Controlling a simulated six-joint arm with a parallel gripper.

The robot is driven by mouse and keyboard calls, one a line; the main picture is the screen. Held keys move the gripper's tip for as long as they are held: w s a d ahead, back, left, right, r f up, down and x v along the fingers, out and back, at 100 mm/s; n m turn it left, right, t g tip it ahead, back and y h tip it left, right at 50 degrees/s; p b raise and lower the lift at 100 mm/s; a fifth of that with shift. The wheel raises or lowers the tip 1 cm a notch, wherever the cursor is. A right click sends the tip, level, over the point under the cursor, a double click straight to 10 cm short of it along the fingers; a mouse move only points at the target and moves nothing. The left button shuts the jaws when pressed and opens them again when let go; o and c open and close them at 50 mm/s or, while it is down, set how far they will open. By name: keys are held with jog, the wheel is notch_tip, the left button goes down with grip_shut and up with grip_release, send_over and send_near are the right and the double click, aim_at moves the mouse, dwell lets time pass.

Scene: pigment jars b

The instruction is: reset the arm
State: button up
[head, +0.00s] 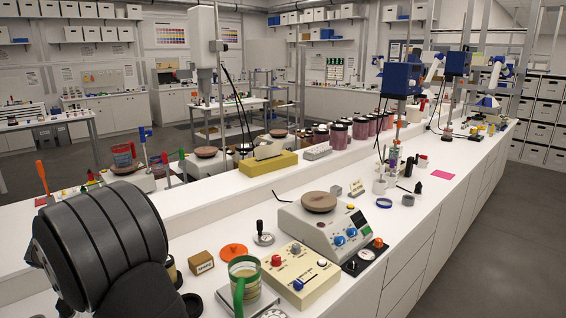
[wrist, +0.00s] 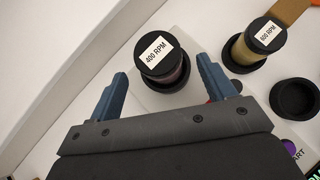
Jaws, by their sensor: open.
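My gripper (wrist: 162,66) is open in the wrist view, with its two blue fingers spread and nothing held. A jar with a black lid labelled "400 RPM" (wrist: 158,52) stands upright in a black ring, just beyond and between the fingertips. The fingers look apart from it, but their height against the lid is hard to judge. In the head view my dark arm fills the lower left and hides the gripper.
A second black-lidded jar with an "RPM" label (wrist: 263,36) stands in its own ring. An empty black ring (wrist: 295,98) is beside it. A green-handled mug (head: 243,280), a wooden block (head: 201,264) and a control box (head: 300,272) stand right of my arm.

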jog(key=v, duration=1.1)
jog(key=x, duration=1.8)
jog(key=shift+f, duration=0.15)
notch_tip(320, 180, up, 6)
jog(key=shift+f, duration=0.1)
jog(key=shift+s+r, duration=0.1)
jog(key=shift+r, duration=0.3)
jog(key=o, duration=0.5)
jog(key=shift+d, duration=0.15)
